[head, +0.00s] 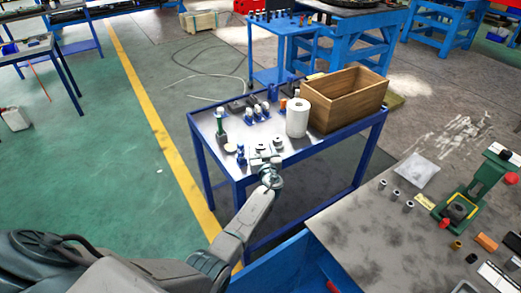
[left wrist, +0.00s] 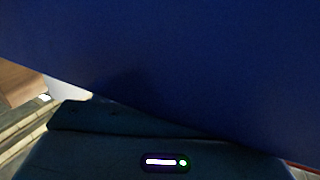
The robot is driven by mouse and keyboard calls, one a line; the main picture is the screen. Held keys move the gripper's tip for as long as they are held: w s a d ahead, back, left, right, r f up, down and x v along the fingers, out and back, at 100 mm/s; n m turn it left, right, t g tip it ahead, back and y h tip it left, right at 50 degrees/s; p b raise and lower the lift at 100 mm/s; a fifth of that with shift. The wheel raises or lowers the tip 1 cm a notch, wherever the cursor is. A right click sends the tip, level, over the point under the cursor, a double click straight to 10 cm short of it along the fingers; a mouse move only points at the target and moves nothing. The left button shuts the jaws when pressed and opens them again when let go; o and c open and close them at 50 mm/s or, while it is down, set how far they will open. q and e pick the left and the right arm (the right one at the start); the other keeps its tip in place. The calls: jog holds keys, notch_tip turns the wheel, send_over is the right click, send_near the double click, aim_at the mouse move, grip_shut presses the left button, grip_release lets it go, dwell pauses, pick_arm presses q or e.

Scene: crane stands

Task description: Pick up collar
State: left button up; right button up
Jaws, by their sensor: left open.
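My left gripper (head: 264,157) is at the front edge of the blue-framed table (head: 293,159), and its jaws are open. Two small grey ring-like pieces, one (head: 261,147) beside the jaws and the other (head: 278,143) just to the right, could be collars. Small grey cylinders (head: 395,195) also stand on the right-hand bench (head: 363,223); I cannot tell which piece is the collar. The left wrist view is mostly filled by a close dark blue surface (left wrist: 190,60), and no collar shows there. My right gripper is not in view.
A white roll (head: 297,118) and an open wooden box (head: 347,98) stand on the right of the table. A green bottle (head: 220,130) and several small parts stand at its left and back. A green press (head: 462,208) is on the right-hand bench.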

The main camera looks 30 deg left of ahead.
pick_arm(q)
jog(key=c, duration=1.2)
grip_shut()
